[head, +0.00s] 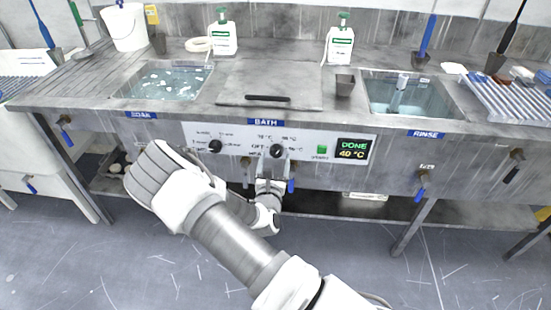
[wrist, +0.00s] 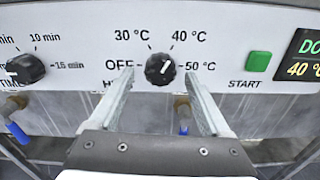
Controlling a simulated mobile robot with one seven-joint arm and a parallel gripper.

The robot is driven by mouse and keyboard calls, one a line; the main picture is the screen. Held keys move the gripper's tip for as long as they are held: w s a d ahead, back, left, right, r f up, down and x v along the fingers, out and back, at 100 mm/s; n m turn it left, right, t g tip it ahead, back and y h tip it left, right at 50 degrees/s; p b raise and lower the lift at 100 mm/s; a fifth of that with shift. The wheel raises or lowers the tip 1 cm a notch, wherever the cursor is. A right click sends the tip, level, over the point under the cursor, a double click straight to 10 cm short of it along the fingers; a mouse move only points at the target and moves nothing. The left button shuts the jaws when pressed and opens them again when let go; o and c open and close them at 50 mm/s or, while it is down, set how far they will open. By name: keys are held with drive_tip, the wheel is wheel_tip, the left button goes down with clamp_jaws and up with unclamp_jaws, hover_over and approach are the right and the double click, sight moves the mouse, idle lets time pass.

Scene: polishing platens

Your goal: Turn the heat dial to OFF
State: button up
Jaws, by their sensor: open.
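The heat dial (wrist: 160,69) is a round black knob on the white BATH panel. Its white pointer mark leans up and right, toward 40 °C. OFF is printed to its left, 30 °C and 40 °C above, and 50 °C to its right. In the head view the dial (head: 277,151) sits just above my gripper (head: 271,182). In the wrist view my gripper (wrist: 160,76) is open, with one finger on each side of the dial and gaps between. The left finger partly covers the HEAT label. Depth to the dial is hard to tell.
The time dial (head: 215,146) is left of the heat dial. The green START button (wrist: 258,61) and a display (head: 353,149) reading DONE, 40 °C are to the right. Blue-handled valves (head: 291,186) hang below the panel. The lidded bath lies between two open sinks.

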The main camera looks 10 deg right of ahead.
drive_tip(key=shift+x, duration=0.85)
clamp_jaws()
